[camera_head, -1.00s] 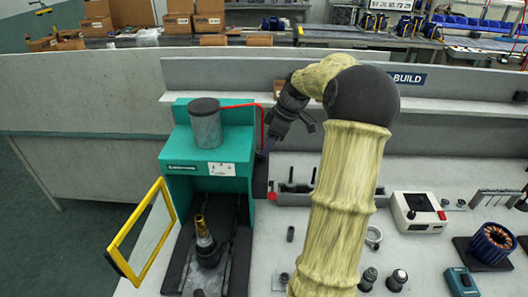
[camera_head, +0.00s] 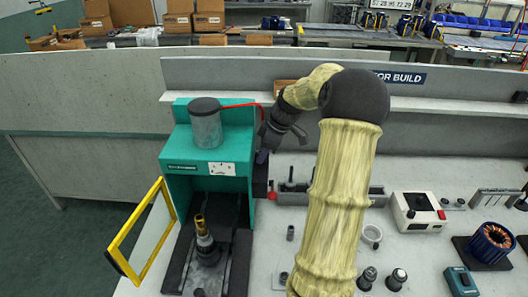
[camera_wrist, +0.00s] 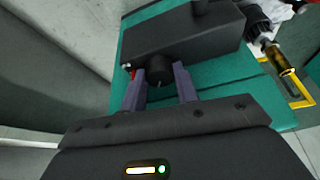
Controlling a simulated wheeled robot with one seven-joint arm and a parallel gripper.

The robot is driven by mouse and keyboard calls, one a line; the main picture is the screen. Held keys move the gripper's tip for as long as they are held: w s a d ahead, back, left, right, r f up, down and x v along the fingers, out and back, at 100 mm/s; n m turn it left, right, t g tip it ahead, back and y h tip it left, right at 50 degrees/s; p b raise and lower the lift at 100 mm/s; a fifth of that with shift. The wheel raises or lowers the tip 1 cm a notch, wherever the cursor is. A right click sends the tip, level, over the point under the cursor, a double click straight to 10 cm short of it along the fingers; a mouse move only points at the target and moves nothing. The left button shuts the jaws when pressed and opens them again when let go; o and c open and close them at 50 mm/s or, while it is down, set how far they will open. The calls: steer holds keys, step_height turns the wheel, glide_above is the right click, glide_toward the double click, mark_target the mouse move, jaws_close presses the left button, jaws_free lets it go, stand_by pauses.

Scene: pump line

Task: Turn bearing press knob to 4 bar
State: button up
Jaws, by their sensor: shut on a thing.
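The teal bearing press (camera_head: 178,185) stands left of the middle, with a grey cylinder on top. A black box (camera_wrist: 185,38) is fixed to its side, and in the head view it shows at the press's right edge (camera_head: 260,182). A round black knob (camera_wrist: 159,69) sticks out of this box, with a small pale mark on its face. My gripper (camera_wrist: 162,85) has its two purple fingers on either side of the knob and is shut on it. In the head view my gripper (camera_head: 262,157) is beside the press's right side, and the knob is hidden there. No pressure reading is legible.
A yellow-framed guard door (camera_head: 140,232) stands open at the press's left front. A dark shaft with a brass-coloured top (camera_head: 205,240) stands in the press. A red button (camera_head: 272,195) is just right of the press. A grey tool rack (camera_head: 320,194) and a white meter box (camera_head: 418,211) are farther right.

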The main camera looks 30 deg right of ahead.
steer(key=shift+m, duration=0.7)
steer(key=o, duration=1)
steer(key=shift+h, duration=0.3)
steer(key=b+v, duration=0.1)
steer(key=v, duration=1.6)
steer(key=shift+s+r, duration=0.1)
steer(key=shift+r, duration=0.05)
